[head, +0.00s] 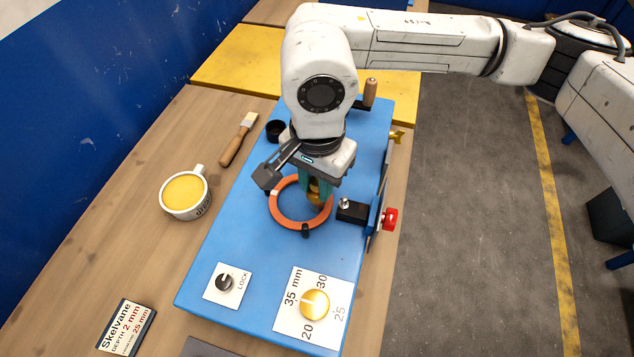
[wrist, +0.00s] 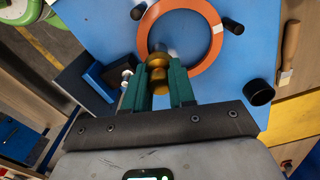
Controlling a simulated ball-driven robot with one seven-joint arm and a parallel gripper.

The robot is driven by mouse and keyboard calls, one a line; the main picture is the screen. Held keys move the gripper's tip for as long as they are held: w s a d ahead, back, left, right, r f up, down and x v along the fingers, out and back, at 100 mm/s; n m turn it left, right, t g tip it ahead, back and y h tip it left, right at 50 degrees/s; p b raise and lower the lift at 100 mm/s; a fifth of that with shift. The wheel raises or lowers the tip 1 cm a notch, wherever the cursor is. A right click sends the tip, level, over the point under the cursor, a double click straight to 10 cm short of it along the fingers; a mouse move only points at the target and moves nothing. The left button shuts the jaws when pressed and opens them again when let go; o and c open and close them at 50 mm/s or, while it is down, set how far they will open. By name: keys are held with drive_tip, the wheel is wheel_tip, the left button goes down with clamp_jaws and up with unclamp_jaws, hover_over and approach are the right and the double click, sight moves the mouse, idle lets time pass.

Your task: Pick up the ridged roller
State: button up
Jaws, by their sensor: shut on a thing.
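The ridged roller is a brass-coloured, stepped round piece (wrist: 158,76), seen between the two green fingers of my gripper (wrist: 160,88) in the wrist view. My gripper is shut on it. In the head view my gripper (head: 316,192) points down over the blue machine bed, with the roller (head: 315,197) partly hidden by the fingers. The roller is at the right inner edge of an orange ring (head: 284,222) in the head view. I cannot tell whether the roller touches the ring or the bed.
The blue bed (head: 225,240) carries a lock knob (head: 225,282) and a yellow dial (head: 314,304). A yellow-filled cup (head: 185,194) and a brush (head: 239,139) lie on the wooden bench to the left.

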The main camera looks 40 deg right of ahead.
clamp_jaws()
drive_tip(key=shift+r, duration=0.15)
